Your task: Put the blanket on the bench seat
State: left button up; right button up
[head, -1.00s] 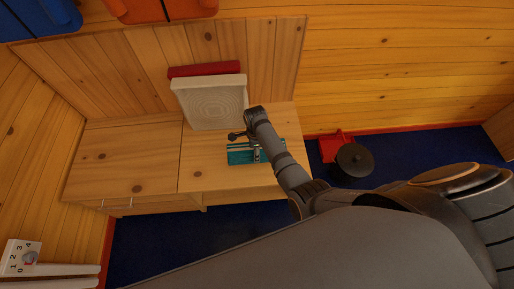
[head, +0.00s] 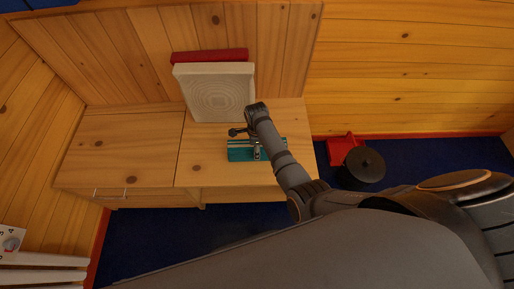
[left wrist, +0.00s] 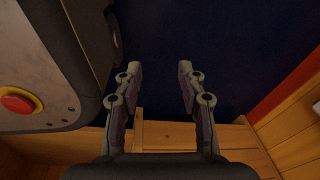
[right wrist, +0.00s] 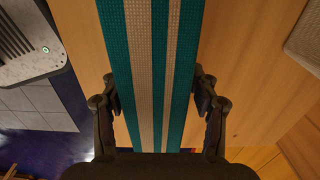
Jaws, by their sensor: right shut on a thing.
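The blanket (head: 240,155) is a folded teal strip with beige stripes, over the front right part of the wooden bench seat (head: 200,172) in the head view. My right gripper (head: 257,153) is shut on the blanket. In the right wrist view its fingers (right wrist: 156,95) press on the two long sides of the blanket (right wrist: 151,50), with bench wood below. I cannot tell whether the blanket touches the seat. My left gripper (left wrist: 159,72) is open and empty above the dark blue floor in the left wrist view; the head view does not show it.
A pale cushion (head: 218,93) with a ring pattern leans at the back of the bench, a red one (head: 210,56) behind it. The bench's left part (head: 125,150) is bare. A black round object (head: 364,167) and a red item (head: 342,146) stand right of the bench.

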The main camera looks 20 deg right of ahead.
jog(key=o, duration=1.2)
jog(key=shift+d+f, duration=0.1)
jog(key=shift+s, duration=0.1)
pick_arm(q)
jog(key=shift+d, duration=0.1)
pick_arm(e)
jog(key=shift+r, duration=0.3)
notch_tip(320, 180, up, 5)
jog(key=p, duration=0.5)
jog(key=shift+p, duration=0.35)
notch_tip(320, 180, up, 7)
jog(key=p, duration=0.7)
jog(key=shift+d+f+p, duration=0.1)
jog(key=shift+p, duration=0.2)
pick_arm(q)
notch_tip(320, 180, up, 12)
jog(key=s, duration=0.2)
jog(key=shift+s, duration=0.3)
jog(key=shift+r, duration=0.1)
